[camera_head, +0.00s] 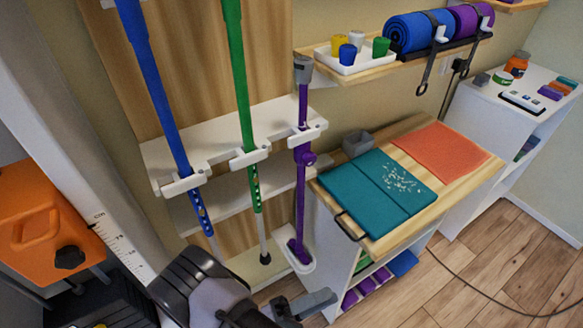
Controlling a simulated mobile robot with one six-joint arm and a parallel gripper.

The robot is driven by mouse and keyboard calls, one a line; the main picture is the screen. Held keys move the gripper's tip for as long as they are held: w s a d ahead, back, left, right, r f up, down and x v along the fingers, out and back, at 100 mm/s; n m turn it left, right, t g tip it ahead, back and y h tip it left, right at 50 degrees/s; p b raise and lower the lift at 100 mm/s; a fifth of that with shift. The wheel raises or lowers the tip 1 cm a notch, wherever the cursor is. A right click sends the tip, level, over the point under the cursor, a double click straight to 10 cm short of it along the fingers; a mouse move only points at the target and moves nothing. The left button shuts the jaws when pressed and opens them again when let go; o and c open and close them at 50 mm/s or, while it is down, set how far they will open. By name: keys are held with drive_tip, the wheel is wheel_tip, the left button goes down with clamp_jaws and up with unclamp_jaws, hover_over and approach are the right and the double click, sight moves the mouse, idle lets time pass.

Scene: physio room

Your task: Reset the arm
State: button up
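My arm is folded low at the bottom of the head view, in front of the pole rack and the wooden-topped cabinet. Its dark and grey links show left of my gripper (306,305), which is partly cut off by the bottom edge. A grey part of it points right, near the cabinet's front lower corner. I cannot make out a gap between the fingertips, and nothing is seen held there.
A rack (225,148) holds blue, green and purple poles upright. A teal folded mat (365,195) with pale bits on it and an orange mat (440,150) lie on the cabinet. An orange case (40,215) is at left. The wooden floor (480,270) at right is clear except for a cable.

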drive_tip(key=s+d+r+m+g+y, duration=0.2)
drive_tip(key=d+r+m+g+y, duration=0.1)
drive_tip(key=r+g+y, duration=0.35)
drive_tip(key=s+d+r+m+g+y, duration=0.2)
drive_tip(key=d+r+m+g+y, duration=0.1)
drive_tip(key=r+g+y, duration=0.4)
drive_tip(key=w+a+r+m+t+y, duration=0.1)
drive_tip(key=a+r+m+t+y, duration=0.1)
drive_tip(key=r+t+y, duration=0.8)
drive_tip(key=shift+w+a+r+t, duration=0.15)
drive_tip(key=shift+a+r+t, duration=0.5)
drive_tip(key=shift+t, duration=0.5)
